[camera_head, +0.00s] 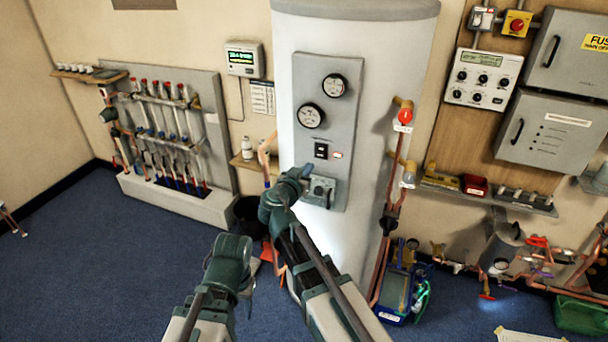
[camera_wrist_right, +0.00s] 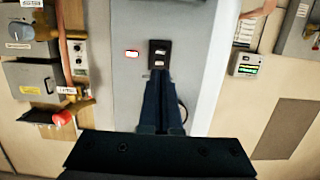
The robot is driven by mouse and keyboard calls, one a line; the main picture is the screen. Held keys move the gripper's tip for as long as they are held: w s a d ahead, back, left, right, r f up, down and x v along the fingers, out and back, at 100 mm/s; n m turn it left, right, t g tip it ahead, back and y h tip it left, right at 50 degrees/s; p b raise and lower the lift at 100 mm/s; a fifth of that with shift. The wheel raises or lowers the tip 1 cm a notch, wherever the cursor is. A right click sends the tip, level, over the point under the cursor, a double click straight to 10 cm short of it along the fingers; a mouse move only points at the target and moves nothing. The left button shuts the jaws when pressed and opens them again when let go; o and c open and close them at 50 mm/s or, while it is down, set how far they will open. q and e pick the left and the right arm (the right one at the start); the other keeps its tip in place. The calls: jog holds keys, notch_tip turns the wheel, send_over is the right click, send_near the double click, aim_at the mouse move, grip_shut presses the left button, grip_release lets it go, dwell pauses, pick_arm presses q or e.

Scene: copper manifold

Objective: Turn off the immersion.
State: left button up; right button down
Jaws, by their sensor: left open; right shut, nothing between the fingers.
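A tall white cylinder (camera_head: 295,25) carries a grey control panel (camera_head: 343,115). On the panel are a black switch (camera_head: 321,150) and a small reddish-white indicator light (camera_head: 337,155). The right wrist view, turned about upside down, shows the switch (camera_wrist_right: 159,53) and the light (camera_wrist_right: 132,54). My right gripper (camera_head: 308,171) is shut and empty, in front of the panel just below the switch. Its fingertips (camera_wrist_right: 160,78) point at the switch's edge; I cannot tell whether they touch. My left gripper (camera_head: 232,250) is open, low and left of the cylinder; its fingers are mostly hidden.
Two round gauges (camera_head: 311,115) sit above the switch, and a grey box with a dial (camera_head: 320,190) sits below. Copper pipes with a red valve (camera_head: 405,116) run right of the cylinder. A pipe manifold (camera_head: 165,120) stands left. Blue floor (camera_head: 80,260) is clear at left.

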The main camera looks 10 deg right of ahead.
aim_at(320, 155)
jog(key=b+x, duration=0.1)
jog(key=x, duration=0.7)
jog(key=shift+w+d, duration=0.2)
jog(key=shift+w, duration=0.05)
